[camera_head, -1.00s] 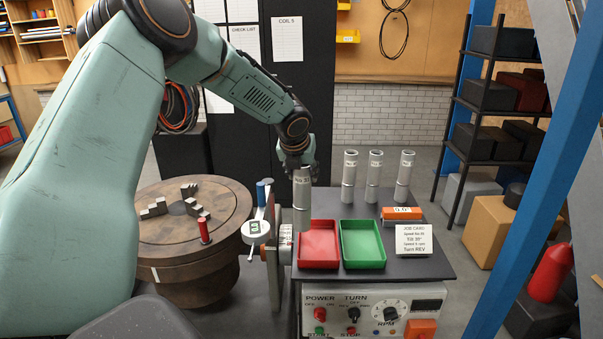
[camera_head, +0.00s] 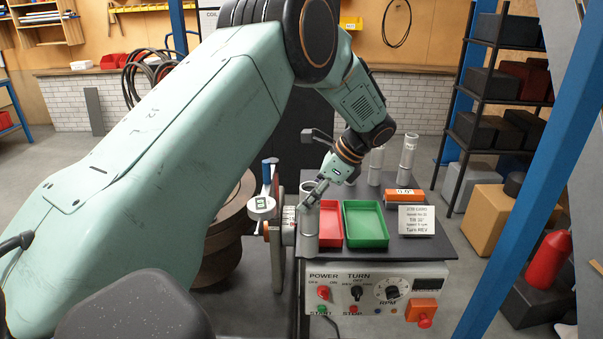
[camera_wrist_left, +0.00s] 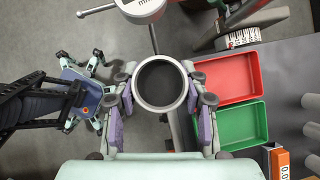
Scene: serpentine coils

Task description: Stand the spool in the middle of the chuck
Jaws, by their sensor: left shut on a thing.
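The spool (camera_head: 308,228) is a grey metal tube, held roughly upright beside the left side of the red tray. My left gripper (camera_head: 311,198) is shut on its upper part. In the left wrist view, the spool's open round end (camera_wrist_left: 160,82) shows between the two fingers. The chuck (camera_head: 232,212) is the brown round table left of the bench; my left arm hides most of it, including its middle and stepped jaws.
The bench holds a red tray (camera_head: 329,224), a green tray (camera_head: 364,224), an orange block (camera_head: 404,196) and a job card (camera_head: 416,220). A post with a gauge (camera_head: 261,206) stands between chuck and spool.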

